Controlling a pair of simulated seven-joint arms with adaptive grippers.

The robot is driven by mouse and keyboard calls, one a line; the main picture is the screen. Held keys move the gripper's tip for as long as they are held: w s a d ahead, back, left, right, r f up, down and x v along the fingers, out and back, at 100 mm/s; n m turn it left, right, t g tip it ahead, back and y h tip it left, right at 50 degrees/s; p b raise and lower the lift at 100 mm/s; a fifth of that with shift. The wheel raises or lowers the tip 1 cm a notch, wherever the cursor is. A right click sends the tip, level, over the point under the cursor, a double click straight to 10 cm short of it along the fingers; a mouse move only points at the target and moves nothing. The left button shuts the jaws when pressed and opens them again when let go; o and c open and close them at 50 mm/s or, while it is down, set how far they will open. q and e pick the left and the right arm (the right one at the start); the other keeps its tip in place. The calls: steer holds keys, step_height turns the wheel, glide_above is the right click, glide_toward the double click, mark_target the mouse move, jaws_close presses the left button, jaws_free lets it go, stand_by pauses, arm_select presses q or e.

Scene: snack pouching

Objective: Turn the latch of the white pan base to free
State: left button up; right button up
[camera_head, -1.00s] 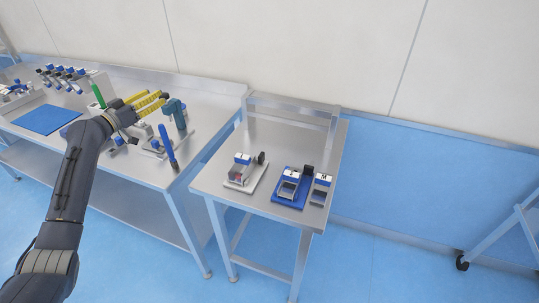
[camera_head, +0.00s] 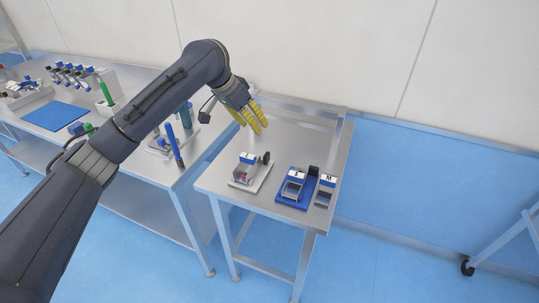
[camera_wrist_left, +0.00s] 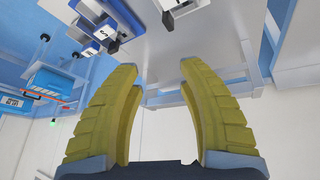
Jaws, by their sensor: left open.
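The white pan base (camera_head: 240,186) lies on the small steel table, with a blue-and-white labelled block on it. A black latch knob (camera_head: 266,158) stands at its back right corner. In the left wrist view the white pan base (camera_wrist_left: 190,8) is at the top edge, partly cut off, with its black knob (camera_wrist_left: 168,20) below. My left gripper (camera_head: 257,126), with yellow fingers, is above the back of the small table, behind the white base and apart from it. Its fingers (camera_wrist_left: 158,68) are spread and empty.
A blue base (camera_head: 291,200) with a labelled block and black knob stands right of the white one, beside a separate labelled block (camera_head: 325,190). The long bench (camera_head: 120,160) at left holds tools and a blue mat (camera_head: 48,117). The back of the small table is clear.

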arm_select(q)
steer(key=y, duration=0.1)
glide_toward(266, 154)
steer(key=shift+y, duration=0.3)
steer(key=x, duration=1)
steer(key=shift+d, duration=0.3)
